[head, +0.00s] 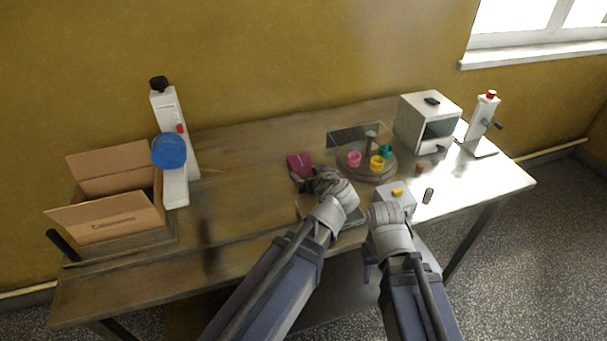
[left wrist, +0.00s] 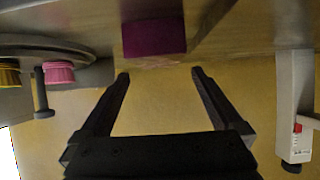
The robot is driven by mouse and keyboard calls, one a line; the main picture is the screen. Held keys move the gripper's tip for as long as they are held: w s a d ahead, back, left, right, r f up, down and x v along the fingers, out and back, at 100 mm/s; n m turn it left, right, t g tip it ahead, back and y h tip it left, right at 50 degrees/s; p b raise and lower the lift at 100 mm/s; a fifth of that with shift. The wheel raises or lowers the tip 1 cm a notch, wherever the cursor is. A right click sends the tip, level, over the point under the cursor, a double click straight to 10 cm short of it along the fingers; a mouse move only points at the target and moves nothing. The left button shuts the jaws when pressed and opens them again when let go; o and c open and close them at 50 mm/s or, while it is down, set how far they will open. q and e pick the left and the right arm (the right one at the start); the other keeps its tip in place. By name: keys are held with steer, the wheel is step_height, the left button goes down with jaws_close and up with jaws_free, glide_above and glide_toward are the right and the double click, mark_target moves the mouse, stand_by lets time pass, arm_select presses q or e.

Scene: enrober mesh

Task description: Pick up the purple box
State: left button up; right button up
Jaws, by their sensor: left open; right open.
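The purple box (head: 299,162) lies on the wooden table near its middle. My left gripper (head: 303,183) is close in front of it, with its fingers pointing toward it. In the left wrist view the purple box (left wrist: 154,37) shows beyond the tips of the open, empty fingers (left wrist: 163,75), roughly in line with the gap between them. The box appears apart from the fingers. My right forearm and wrist reach to the table's front edge beside a small white box; the right gripper (head: 370,262) is partly hidden, and nothing shows in it.
An open cardboard box (head: 110,222) and a white device with a blue part (head: 169,151) stand at the left. A round tray (head: 367,175) with pink, yellow and teal cups is right of the purple box. A white oven-like box (head: 427,118) stands behind. The table's centre left is clear.

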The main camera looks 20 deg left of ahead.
mark_target(303, 167)
arm_select(q)
steer(key=shift+x, duration=0.95)
steer(key=b+x, duration=0.3)
steer(key=x, duration=0.2)
steer(key=shift+w+d+f, duration=0.1)
steer(key=shift+w+f, duration=0.05)
steer(key=shift+c, duration=0.5)
steer(key=c, duration=1.2)
steer(key=shift+r, duration=0.25)
step_height(303, 167, up, 10)
steer(key=p, duration=1)
steer(key=shift+f, duration=0.1)
